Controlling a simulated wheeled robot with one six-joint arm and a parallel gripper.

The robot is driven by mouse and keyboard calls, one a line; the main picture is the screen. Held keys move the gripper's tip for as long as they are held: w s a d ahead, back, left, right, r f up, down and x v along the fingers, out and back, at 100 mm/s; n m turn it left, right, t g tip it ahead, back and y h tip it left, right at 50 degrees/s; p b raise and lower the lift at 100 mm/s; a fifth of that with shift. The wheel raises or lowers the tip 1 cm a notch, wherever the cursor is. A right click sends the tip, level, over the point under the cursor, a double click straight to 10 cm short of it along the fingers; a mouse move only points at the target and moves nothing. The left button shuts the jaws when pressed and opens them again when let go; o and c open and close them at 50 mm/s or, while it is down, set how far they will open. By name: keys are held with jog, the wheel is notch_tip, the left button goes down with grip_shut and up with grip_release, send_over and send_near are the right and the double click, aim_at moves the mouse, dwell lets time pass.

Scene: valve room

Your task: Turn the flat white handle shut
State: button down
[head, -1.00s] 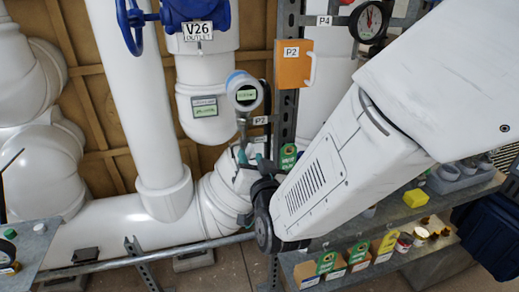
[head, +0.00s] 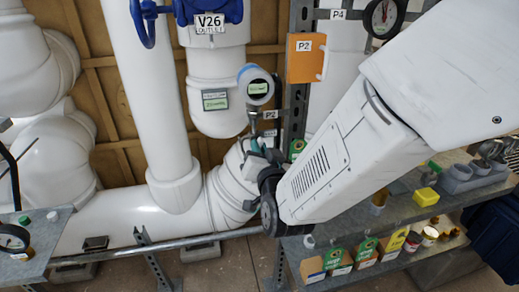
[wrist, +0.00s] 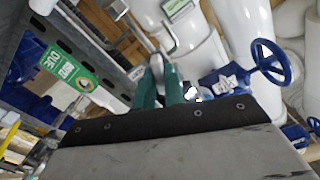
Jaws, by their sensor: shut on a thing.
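My gripper (wrist: 159,88) has two teal fingers. They are close together around a pale, flat handle end (wrist: 157,62) in the wrist view. In the head view my gripper (head: 262,144) is at the white pipework, just below the round-faced transmitter (head: 256,86). The handle is mostly hidden by the fingers and my wrist there, so its angle is hard to tell.
A blue handwheel (wrist: 270,63) is to the right in the wrist view. An orange P2 box (head: 306,60) hangs on a steel post. A shelf (head: 405,205) with tags and small parts is at right. A grey table (head: 40,240) stands at left.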

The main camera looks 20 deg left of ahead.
jog(key=shift+m, duration=0.3)
jog(key=m, duration=1.2)
jog(key=shift+f, duration=0.1)
jog(key=shift+m, duration=0.4)
jog(key=c, duration=1.5)
grip_release()
jog(key=v, duration=0.8)
